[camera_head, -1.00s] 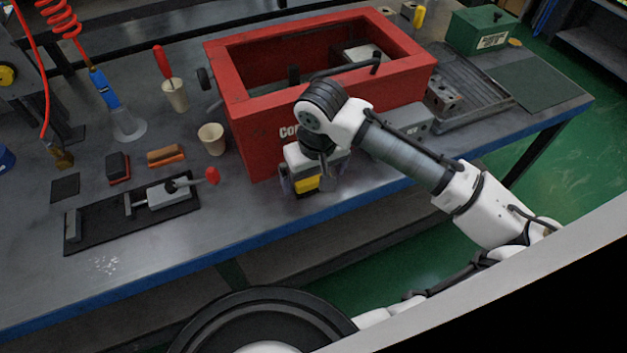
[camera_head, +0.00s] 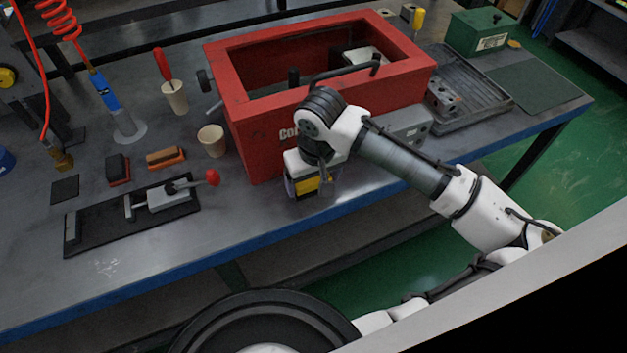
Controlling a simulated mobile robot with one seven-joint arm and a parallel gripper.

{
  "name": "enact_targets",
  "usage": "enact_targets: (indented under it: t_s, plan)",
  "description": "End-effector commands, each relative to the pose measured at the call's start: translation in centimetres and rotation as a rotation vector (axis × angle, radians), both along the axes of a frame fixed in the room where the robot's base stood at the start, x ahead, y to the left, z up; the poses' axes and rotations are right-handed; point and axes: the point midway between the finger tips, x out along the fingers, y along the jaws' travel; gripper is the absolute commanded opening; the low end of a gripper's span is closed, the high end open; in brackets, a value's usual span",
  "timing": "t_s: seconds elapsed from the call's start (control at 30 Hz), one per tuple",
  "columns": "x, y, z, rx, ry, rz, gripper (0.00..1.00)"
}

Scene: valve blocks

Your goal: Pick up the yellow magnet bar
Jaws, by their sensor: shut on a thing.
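The yellow magnet bar (camera_head: 307,186) shows between the fingers of my gripper (camera_head: 305,190), low in front of the red box near the bench's front edge. My gripper points down and is shut on the bar. The gripper body and fingers hide part of the bar. I cannot tell whether the bar touches the bench top or is slightly above it.
The red box (camera_head: 247,150) stands right behind my gripper. A grey block (camera_head: 405,128) is to the right, partly behind my arm. A beige cup (camera_head: 211,140) and a black plate with a red-knobbed clamp (camera_head: 172,195) are to the left. Bench is clear in front of the cup.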

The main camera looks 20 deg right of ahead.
Motion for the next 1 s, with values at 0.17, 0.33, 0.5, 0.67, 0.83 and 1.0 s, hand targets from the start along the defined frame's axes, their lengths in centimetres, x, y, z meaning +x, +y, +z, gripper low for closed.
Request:
enact_targets:
  t_s: [0.17,0.33,0.5,0.67,0.83,1.0]
  plan:
    - [0.1,0.0,1.2,-0.002,-0.002,0.000,0.53]
    - [0.1,0.0,4.6,-0.002,-0.004,0.001,0.53]
    - [0.1,0.0,9.8,-0.002,-0.004,0.002,0.53]
    - [0.1,0.0,14.3,-0.002,-0.003,0.002,0.53]
    - [0.1,0.0,17.7,-0.002,-0.002,0.001,0.53]
    - [0.0,0.0,19.5,-0.001,-0.001,0.000,0.53]
